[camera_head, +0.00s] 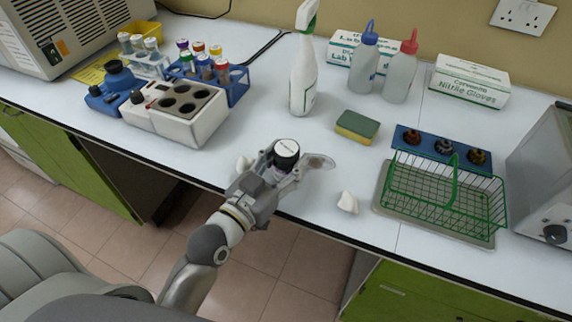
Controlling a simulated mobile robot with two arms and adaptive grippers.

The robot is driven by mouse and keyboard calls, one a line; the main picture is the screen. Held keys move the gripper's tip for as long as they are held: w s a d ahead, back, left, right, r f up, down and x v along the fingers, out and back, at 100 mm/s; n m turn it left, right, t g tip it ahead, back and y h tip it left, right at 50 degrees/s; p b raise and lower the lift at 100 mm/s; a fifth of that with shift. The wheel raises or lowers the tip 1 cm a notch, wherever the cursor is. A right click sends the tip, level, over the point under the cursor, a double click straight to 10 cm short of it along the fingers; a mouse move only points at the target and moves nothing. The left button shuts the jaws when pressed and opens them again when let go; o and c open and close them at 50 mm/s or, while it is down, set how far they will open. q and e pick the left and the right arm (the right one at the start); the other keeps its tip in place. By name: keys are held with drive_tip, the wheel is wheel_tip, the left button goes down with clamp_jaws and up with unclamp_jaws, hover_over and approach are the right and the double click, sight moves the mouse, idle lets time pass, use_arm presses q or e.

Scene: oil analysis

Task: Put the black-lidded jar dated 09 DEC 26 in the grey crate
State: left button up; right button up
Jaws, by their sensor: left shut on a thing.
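My left gripper (286,168) is over the front part of the bench, shut on a black-lidded jar (286,150). The jar's lid faces up with a pale label on top, too small to read. The gripper hides most of the jar's body, and I cannot tell whether it touches the bench. A blue rack (408,136) at the right holds three bottles or jars with dark tops. I see no grey crate; a green wire basket (447,197) stands on a grey tray (384,201) at the right. My right gripper is not in view.
A spray bottle (303,70), a sponge (357,127), wash bottles (400,72) and a glove box (470,80) stand farther back. Crumpled white scraps (348,202) lie near the front edge. A white block with wells (176,110) and tube racks (236,86) are at left.

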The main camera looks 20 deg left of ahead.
use_arm(q)
drive_tip(key=shift+r, duration=0.1)
drive_tip(key=o, duration=1.1)
drive_tip(key=shift+f, duration=0.2)
